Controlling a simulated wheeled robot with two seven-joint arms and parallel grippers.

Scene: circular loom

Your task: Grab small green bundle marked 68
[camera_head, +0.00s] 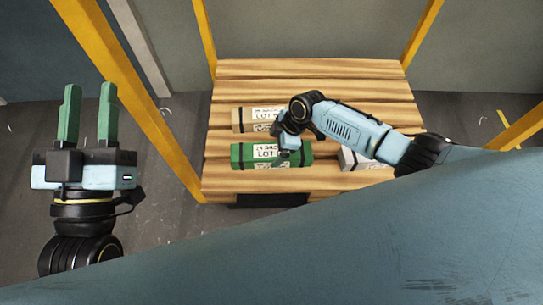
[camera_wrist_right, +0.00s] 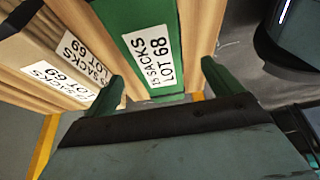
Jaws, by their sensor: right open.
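The green bundle (camera_head: 262,151) lies on the slatted wooden pallet, with black straps and a white label. In the right wrist view the label on the green bundle (camera_wrist_right: 152,57) reads "15 SACKS LOT 68". My right gripper (camera_head: 287,155) is above its right part in the head view and hides some of the label. In the wrist view my right gripper (camera_wrist_right: 162,85) is open, its green fingers apart toward either side of the bundle's near end. I cannot tell whether they touch it. My left gripper (camera_head: 88,92) is open and empty, pointing up, left of the pallet.
A tan bundle (camera_head: 246,118) labelled LOT 69 in the wrist view lies behind the green one. A white bundle (camera_head: 351,158) lies to its right, partly under my right arm. Yellow posts (camera_head: 150,130) stand around the wooden pallet (camera_head: 310,70). The pallet's back slats are clear.

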